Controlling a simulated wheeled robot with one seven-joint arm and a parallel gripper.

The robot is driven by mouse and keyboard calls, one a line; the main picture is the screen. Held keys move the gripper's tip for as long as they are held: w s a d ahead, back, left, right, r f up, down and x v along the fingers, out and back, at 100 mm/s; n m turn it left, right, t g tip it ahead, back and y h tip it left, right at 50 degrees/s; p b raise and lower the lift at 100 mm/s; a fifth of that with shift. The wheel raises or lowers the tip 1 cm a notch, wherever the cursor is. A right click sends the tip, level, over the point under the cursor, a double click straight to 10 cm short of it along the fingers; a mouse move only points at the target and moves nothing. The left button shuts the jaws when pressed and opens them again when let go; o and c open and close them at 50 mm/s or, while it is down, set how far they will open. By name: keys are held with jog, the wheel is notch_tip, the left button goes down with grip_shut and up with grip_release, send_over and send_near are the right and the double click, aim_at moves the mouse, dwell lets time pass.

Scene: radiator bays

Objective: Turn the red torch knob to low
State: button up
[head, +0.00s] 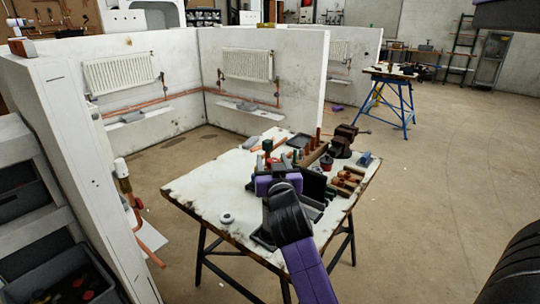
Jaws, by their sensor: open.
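My gripper (278,172), purple and black, is open over the middle of the white worktable (215,195). Its own body and my wrist hide the fingertips and part of the tabletop beneath. I see no contact between my gripper and either one.
A dark vise (343,140) stands at the table's back right, near copper pieces and wooden blocks (345,183). White partitions with radiators (118,73) stand behind. The floor right of the table is clear.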

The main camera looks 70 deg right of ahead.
jog(key=shift+x, duration=1.35)
grip_shut()
